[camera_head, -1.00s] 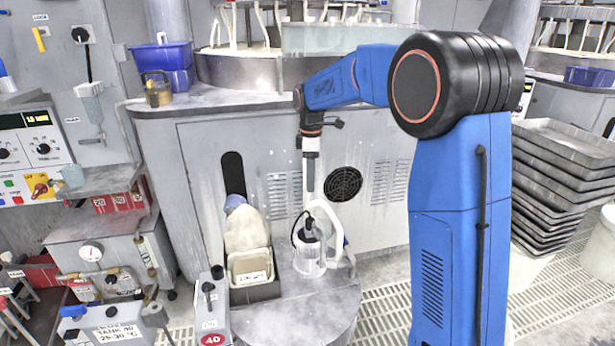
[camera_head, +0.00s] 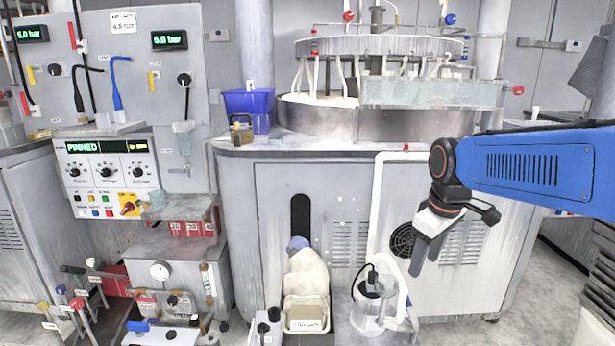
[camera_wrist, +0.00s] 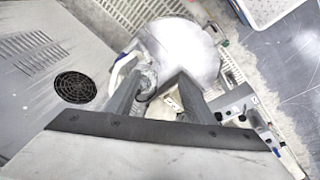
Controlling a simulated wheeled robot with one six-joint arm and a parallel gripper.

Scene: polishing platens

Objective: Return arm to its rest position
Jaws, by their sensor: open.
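My blue arm (camera_head: 525,160) reaches in from the right edge of the head view. My gripper (camera_head: 426,256) hangs from it, tilted down to the left, in front of the grey machine cabinet. It is to the right of and above a clear jug (camera_head: 369,312) with a white handle. In the wrist view my gripper (camera_wrist: 160,88) shows two dark fingers spread apart with nothing held between them. Below them, part of the jug (camera_wrist: 148,75) and the round grey stand top (camera_wrist: 190,45) show. The jug's lower part is hidden behind a finger.
The polishing machine (camera_head: 330,125) stands behind, with a blue bin (camera_head: 250,103) on its left ledge. A control panel (camera_head: 106,172) is at the left.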

